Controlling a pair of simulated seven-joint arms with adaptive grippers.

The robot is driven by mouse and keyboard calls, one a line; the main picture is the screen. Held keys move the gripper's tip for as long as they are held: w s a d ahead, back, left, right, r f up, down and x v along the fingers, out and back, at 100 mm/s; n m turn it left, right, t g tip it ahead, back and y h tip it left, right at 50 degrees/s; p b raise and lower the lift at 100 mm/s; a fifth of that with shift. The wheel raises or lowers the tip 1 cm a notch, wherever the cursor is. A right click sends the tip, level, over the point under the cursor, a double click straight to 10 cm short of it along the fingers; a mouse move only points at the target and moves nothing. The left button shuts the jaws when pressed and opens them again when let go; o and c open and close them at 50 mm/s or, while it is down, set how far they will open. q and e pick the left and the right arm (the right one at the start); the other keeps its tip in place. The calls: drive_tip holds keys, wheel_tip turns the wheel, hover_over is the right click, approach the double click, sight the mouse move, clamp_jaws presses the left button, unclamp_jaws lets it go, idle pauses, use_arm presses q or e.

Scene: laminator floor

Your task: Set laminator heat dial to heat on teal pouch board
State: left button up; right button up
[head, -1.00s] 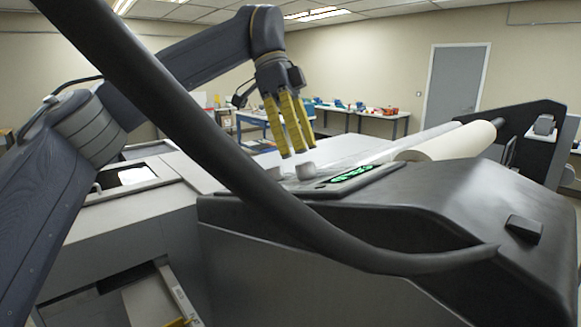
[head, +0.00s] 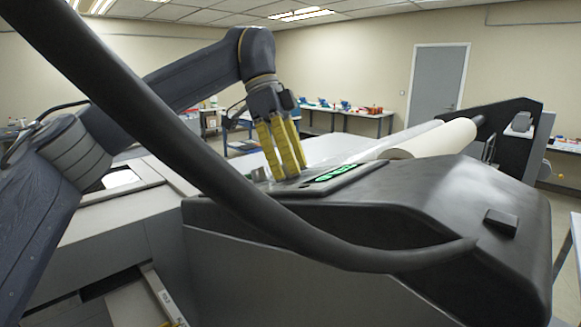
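The laminator (head: 400,215) is a large dark machine filling the middle and right of the head view. A panel with a lit green display (head: 333,173) lies on its top. My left gripper (head: 290,176) has yellow fingers pointing down, with their tips at the panel just left of the display. The fingers hide the grey dial there. I cannot tell whether they touch or grip it. Part of another small grey knob-like shape (head: 258,173) shows left of the fingers. My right gripper is not in view. I cannot make out a teal pouch board.
A thick dark curved tube (head: 235,190) crosses the foreground from upper left to the laminator's right side. A white roll (head: 435,140) lies behind the panel. Tables with small items (head: 345,118) stand along the back wall, near a grey door (head: 437,85).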

use_arm(q)
clamp_jaws()
